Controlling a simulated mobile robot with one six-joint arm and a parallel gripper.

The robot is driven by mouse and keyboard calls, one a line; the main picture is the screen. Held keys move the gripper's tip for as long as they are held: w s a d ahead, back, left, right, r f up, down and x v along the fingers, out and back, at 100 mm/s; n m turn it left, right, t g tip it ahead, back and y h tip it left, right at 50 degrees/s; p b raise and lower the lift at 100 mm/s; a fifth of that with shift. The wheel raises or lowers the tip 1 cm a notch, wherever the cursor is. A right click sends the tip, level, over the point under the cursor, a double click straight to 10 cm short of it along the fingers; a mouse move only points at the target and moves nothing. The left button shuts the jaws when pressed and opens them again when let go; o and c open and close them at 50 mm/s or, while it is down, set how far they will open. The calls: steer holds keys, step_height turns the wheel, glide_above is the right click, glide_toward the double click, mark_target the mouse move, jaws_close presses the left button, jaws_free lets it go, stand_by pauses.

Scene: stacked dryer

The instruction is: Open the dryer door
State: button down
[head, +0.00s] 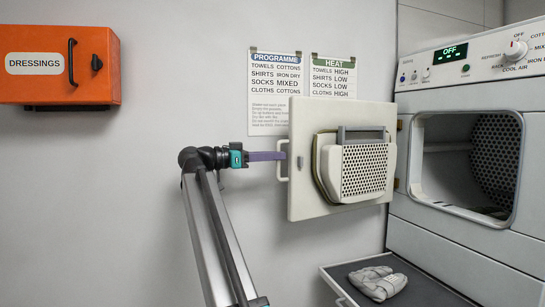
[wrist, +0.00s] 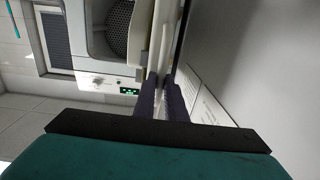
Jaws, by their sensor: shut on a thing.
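The dryer door (head: 304,196) is a cream square panel with a perforated vent and a rounded inner plug on its inside face. It stands swung wide open to the left of the dryer (head: 450,240), and the dark drum opening (head: 470,165) is fully exposed. A looped handle (head: 282,160) sits on the door's left edge. My gripper (head: 280,156) reaches in from the left with its purple fingers shut on this handle. In the wrist view, the purple fingers of my gripper (wrist: 163,92) close at the door's edge (wrist: 167,35); the grip itself is partly hidden.
A pulled-out dark shelf (head: 420,290) below the opening holds a crumpled grey cloth (head: 378,282). An orange DRESSINGS box (head: 60,66) hangs on the left wall. Programme and heat charts (head: 275,90) are on the wall behind the door. The control panel (head: 470,62) display reads OFF.

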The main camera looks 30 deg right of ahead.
steer(key=shift+d+f, duration=0.15)
steer(key=shift+d, duration=0.05)
steer(key=c, duration=1.8)
jaws_free()
steer(key=shift+d+f, duration=0.1)
steer(key=shift+d, duration=0.15)
steer(key=shift+a, duration=0.2)
steer(key=shift+a, duration=0.1)
steer(key=v, duration=1.3)
steer(key=shift+w+a+b, duration=0.15)
steer(key=shift+a+b, duration=0.2)
